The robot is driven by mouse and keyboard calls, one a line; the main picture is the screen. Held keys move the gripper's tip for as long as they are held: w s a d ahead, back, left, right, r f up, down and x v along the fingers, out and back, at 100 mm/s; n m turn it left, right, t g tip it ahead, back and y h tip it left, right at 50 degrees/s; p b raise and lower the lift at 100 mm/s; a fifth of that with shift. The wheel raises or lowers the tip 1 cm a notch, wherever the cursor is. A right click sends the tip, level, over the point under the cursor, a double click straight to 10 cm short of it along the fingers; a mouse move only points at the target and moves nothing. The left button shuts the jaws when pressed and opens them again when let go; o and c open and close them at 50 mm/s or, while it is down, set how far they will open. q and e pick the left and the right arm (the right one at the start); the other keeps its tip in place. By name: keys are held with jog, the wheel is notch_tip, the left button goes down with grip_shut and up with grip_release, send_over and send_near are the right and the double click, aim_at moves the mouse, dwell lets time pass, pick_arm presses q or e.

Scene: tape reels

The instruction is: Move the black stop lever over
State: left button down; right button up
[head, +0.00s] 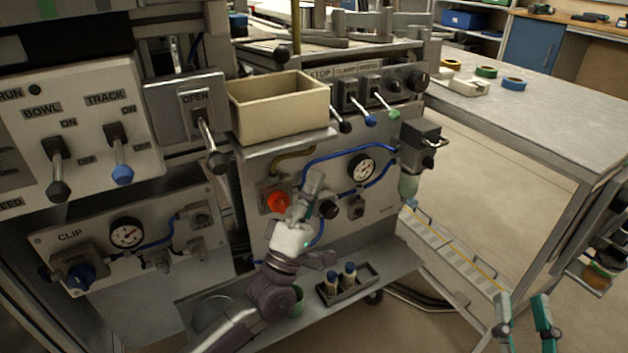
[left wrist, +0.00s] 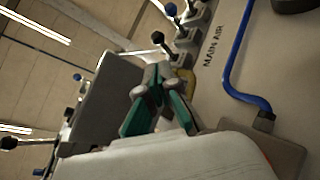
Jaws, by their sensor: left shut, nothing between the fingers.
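The black stop lever (head: 345,127) hangs down from its switch under the STOP label, first of a row of three at the top of the grey machine panel. Its black knob also shows in the left wrist view (left wrist: 158,38). My left gripper (head: 315,182) is shut and empty in front of the panel, below the lever and apart from it. In the left wrist view its green-sided fingers (left wrist: 157,75) point toward the lever row. My right gripper (head: 524,302) is open and empty at the lower right, far from the lever.
The blue-tipped lever (head: 370,120) and green-tipped lever (head: 394,114) sit close to the right of the stop lever. A beige bin (head: 280,118) stands just left. A gauge (head: 361,168), blue hoses and an orange-red knob (head: 278,203) are on the panel below.

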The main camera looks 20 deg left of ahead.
aim_at(338, 118)
pick_arm(q)
jog(key=a+x, duration=0.1)
jog(key=x, duration=0.6)
jog(key=shift+w+d, duration=0.2)
jog(key=shift+d, duration=0.3)
pick_arm(e)
jog(key=shift+s+r+t, duration=0.15)
jog(key=shift+r+t, duration=0.15)
jog(key=shift+r, duration=0.1)
pick_arm(q)
jog(key=shift+r+y, duration=0.15)
jog(key=shift+y, duration=0.15)
